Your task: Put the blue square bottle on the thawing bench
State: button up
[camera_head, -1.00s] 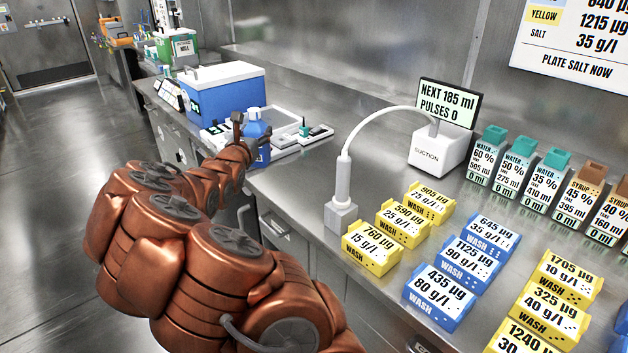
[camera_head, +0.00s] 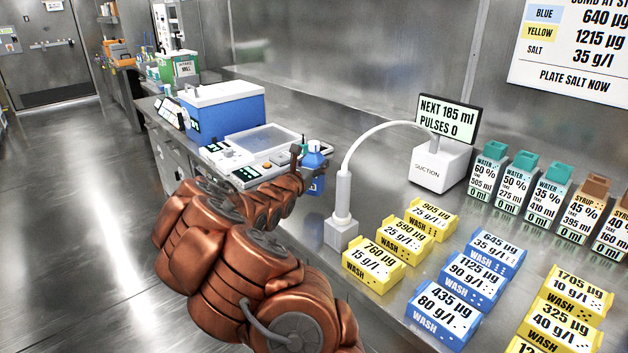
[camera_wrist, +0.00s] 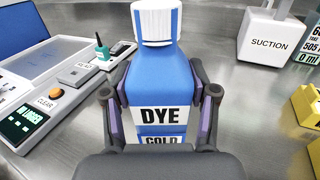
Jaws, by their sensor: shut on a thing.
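The blue square bottle (camera_head: 313,170) has a white cap and stands out at the end of my copper arm in the head view. In the wrist view the bottle (camera_wrist: 160,80) is upright, with a white label reading DYE and a lower label partly hidden by my gripper. My gripper (camera_wrist: 161,108) is shut on the bottle, with a finger on each side of it. In the head view my gripper (camera_head: 298,165) is partly hidden. I cannot tell whether the bottle's base touches the steel bench. No thawing bench is clearly marked in these views.
A blue box with a white lid (camera_head: 222,112) and a device with a clear tray (camera_head: 258,142) are left of the bottle. The suction unit (camera_head: 443,160), its white nozzle stand (camera_head: 341,225), and yellow (camera_head: 372,265) and blue (camera_head: 443,310) wash blocks are to the right.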

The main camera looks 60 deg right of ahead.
jog(key=shift+f, duration=2.35)
jog(key=shift+f, duration=0.1)
jog(key=o, duration=1.4)
jog(key=shift+o, duration=0.2)
jog(key=s+a+b, duration=0.1)
jog(key=a, duration=1.1)
jog(key=shift+s, duration=0.35)
